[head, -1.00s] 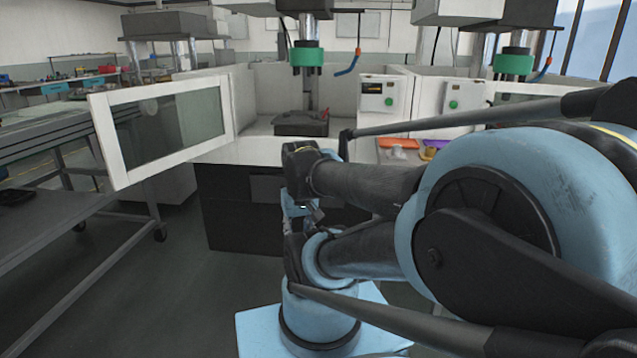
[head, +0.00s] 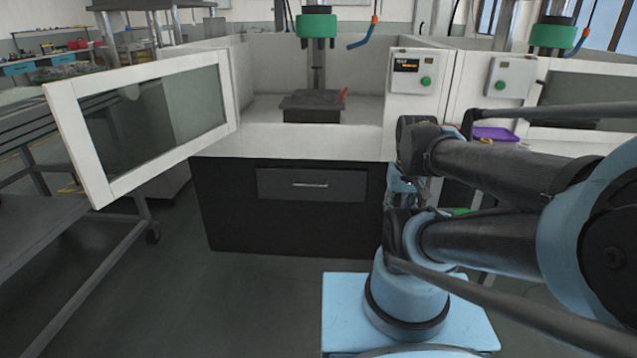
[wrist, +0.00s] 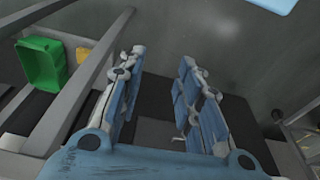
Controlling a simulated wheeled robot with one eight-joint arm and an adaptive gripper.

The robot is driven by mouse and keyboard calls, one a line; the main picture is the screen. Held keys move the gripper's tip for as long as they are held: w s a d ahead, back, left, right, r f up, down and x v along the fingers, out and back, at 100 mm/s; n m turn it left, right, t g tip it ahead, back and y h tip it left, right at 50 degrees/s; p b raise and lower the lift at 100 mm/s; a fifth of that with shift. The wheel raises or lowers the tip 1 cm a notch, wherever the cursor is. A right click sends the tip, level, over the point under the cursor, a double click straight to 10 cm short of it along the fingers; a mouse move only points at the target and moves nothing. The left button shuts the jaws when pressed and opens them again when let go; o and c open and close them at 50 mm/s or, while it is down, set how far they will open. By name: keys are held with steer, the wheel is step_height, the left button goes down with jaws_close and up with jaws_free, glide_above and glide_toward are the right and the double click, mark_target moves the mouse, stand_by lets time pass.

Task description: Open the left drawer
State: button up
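The left drawer (head: 280,187) has a dark grey front set in the black lower cabinet of the left machine, left of centre in the head view. Its front looks flush with the cabinet, so it appears closed. A light metal bar handle (head: 310,184) is on its front. My gripper (wrist: 162,72) is open in the wrist view, with two blue fingers apart and nothing between them. In the head view it is mostly hidden by my own arm, right of the drawer. The handle is not seen between the fingers.
A framed window door (head: 72,150) of the left machine stands swung open at the left. A grey metal table (head: 40,225) is below it. A green bin (wrist: 43,62) and a yellow bin (wrist: 83,52) show in the wrist view. The floor before the drawer is clear.

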steer(key=w+a+r+n, duration=0.2)
steer(key=w+r+n, duration=0.2)
steer(key=w+r, duration=0.55)
steer(key=n, duration=1.4)
glide_above(313, 181)
steer(key=s, duration=0.8)
step_height(313, 181, down, 15)
steer(key=shift+m, duration=0.3)
steer(key=w+f, duration=0.1)
steer(key=f, duration=0.4)
steer(key=w+f, duration=0.1)
steer(key=f, duration=0.4)
steer(key=w+f, duration=0.1)
steer(key=f, duration=0.5)
steer(key=shift+w+d, duration=0.1)
steer(key=shift+w, duration=0.15)
steer(key=shift+c, duration=0.2)
